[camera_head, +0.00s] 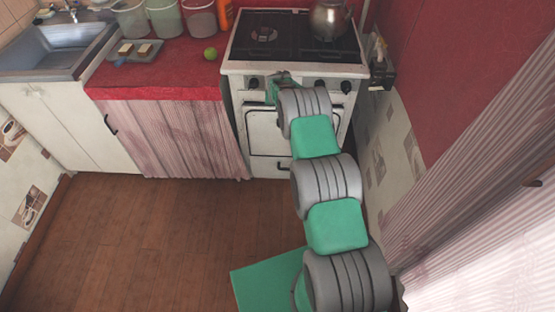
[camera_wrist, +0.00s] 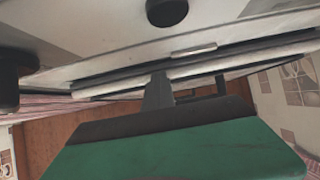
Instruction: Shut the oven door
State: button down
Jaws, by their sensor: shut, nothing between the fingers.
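The white oven door (camera_head: 264,128) is on the front of the stove, below the knob panel, and looks nearly upright in the head view. In the wrist view, the door's pale top edge (camera_wrist: 240,64) runs below the knob panel with a dark gap along it. I cannot tell whether the door is fully closed. My gripper (camera_wrist: 158,88) is shut and empty, with its dark fingers close to the door's top edge; contact is unclear. In the head view, my arm hides the right part of the door and most of the gripper.
A kettle (camera_head: 329,19) stands on the stove top (camera_head: 290,45). Black knobs (camera_head: 320,86) line the panel above the door. A red counter (camera_head: 180,75) with a green fruit (camera_head: 210,54) is at left. The wooden floor (camera_head: 140,235) is clear at left; a red wall is at right.

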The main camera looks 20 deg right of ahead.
jog(key=s, duration=0.2)
jog(key=s+a, duration=0.1)
jog(key=shift+r+p, duration=0.25)
jog(key=shift+p, duration=0.15)
notch_tip(320, 180, up, 9)
jog(key=w+p, duration=0.2)
jog(key=s+a+f+m+g+y, duration=0.1)
jog(key=s+a+f+m+g, duration=0.2)
jog(key=s+m, duration=0.55)
jog(key=s+f+m+g, duration=0.2)
jog(key=s+f+m, duration=0.3)
jog(key=s+m, duration=0.3)
jog(key=s+a+f+m+g+y, duration=0.1)
jog(key=s+a+f+m+g, duration=0.2)
jog(key=s+m, duration=0.55)
jog(key=s+a+r+m+g, duration=0.1)
jog(key=s+a+r+m, duration=0.1)
jog(key=s+r+m, duration=0.45)
jog(key=s+a+r+m, duration=0.1)
jog(key=s+a+r, duration=0.3)
jog(key=s+r, duration=0.9)
notch_tip(320, 180, up, 13)
jog(key=a+t, duration=0.2)
jog(key=t, duration=0.4)
jog(key=shift+a+f+n, duration=0.15)
jog(key=shift+a+n, duration=0.1)
jog(key=shift+n, duration=0.2)
